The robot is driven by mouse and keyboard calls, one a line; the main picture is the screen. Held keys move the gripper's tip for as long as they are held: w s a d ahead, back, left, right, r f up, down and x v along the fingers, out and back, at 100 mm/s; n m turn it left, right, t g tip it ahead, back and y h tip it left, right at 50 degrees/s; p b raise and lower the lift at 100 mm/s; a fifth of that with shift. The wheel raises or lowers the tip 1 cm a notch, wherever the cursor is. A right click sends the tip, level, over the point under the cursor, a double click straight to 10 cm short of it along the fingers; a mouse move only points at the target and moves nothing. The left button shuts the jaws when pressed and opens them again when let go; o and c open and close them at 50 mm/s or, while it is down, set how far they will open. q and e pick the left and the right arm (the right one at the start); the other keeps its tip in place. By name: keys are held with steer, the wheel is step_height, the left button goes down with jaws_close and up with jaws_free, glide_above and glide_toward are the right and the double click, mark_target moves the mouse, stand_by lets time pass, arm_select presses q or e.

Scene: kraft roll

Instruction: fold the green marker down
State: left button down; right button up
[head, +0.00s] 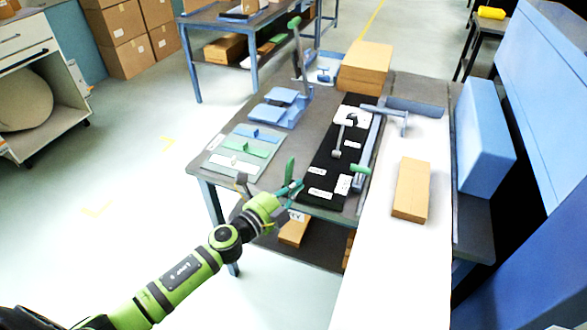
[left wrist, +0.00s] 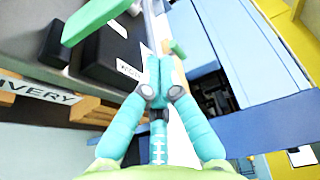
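Several green pieces show, and I cannot tell for sure which one is the marker. An upright green piece (head: 290,168) stands at the table's near edge, just beyond my left gripper (head: 292,190). A green bar (head: 361,169) sits raised at the near right end of the black mat. In the left wrist view, a large green bar (left wrist: 95,20) is at the upper left, and a paler green bar (left wrist: 178,48) is just beyond the fingertips. My left gripper (left wrist: 155,72) has its fingers together, with nothing visible between them. My right gripper is not in view.
The black mat (head: 318,181) carries white labels and a small upright grey piece (head: 338,140). A blue T-shaped handle (head: 385,112) stands behind. Flat green and blue pieces (head: 250,148) lie left of the mat.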

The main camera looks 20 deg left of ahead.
mark_target(289, 172)
arm_select(q)
steer(key=x, duration=0.6)
steer(key=shift+s+a+r, duration=0.1)
steer(key=shift+a, duration=0.95)
steer(key=shift+a+r, duration=0.1)
steer(key=shift+a, duration=0.95)
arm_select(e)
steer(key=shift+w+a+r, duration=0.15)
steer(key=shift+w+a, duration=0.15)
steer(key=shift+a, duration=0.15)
arm_select(q)
steer(key=shift+a, duration=0.1)
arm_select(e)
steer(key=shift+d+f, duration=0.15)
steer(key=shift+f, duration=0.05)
